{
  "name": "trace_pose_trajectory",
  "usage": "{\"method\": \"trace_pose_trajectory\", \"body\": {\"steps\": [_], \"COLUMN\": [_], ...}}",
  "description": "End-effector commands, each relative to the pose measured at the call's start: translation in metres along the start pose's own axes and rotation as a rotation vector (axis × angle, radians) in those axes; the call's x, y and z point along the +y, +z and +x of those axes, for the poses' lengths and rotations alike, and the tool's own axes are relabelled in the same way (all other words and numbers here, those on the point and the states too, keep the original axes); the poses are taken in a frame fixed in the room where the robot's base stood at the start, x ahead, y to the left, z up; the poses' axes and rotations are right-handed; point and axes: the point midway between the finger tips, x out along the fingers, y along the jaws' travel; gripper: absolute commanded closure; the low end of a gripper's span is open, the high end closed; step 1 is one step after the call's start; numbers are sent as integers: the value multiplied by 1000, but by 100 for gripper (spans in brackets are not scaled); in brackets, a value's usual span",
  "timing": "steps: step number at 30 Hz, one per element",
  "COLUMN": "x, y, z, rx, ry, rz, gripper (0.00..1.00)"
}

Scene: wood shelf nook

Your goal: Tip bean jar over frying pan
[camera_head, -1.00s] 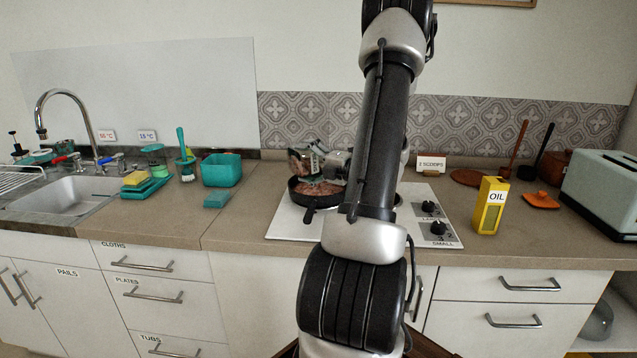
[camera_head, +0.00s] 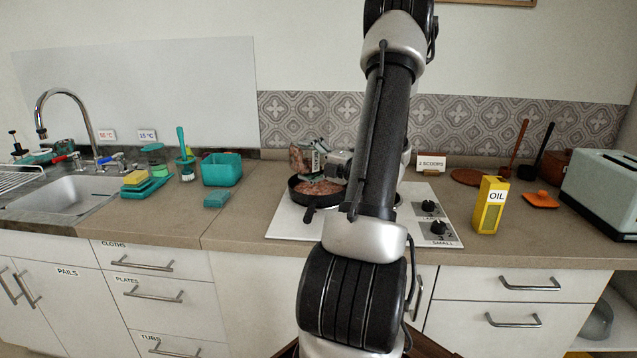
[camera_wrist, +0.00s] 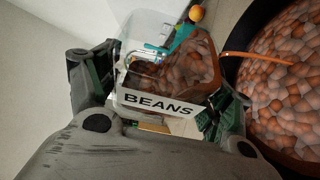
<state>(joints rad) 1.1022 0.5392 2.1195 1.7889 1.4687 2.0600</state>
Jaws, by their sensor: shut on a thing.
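The clear bean jar (camera_wrist: 140,55), labelled BEANS, is held between the fingers of my gripper (camera_wrist: 155,100) in the wrist view. Brown beans lie inside it, and an orange ball-like piece shows by its far edge. In the head view the jar (camera_head: 299,158) is above the back left of the dark frying pan (camera_head: 294,196), with my gripper (camera_head: 318,160) at its right. The pan holds many brown beans; its dark wall (camera_wrist: 232,45) shows at the right of the wrist view. My arm hides the pan's right part.
The pan sits on a white hob (camera_head: 285,222) with black knobs. A yellow oil box (camera_head: 490,205) and a toaster (camera_head: 605,190) stand to the right. A teal tub (camera_head: 222,169) stands left.

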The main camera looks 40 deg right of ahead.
Motion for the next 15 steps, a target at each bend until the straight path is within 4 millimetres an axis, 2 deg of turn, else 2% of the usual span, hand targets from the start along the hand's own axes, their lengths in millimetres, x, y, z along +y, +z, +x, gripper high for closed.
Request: {"method": "trace_pose_trajectory", "body": {"steps": [15], "x": [3], "y": [2], "z": [-1], "rx": [0], "ry": [22], "rz": [48], "gripper": [76]}}
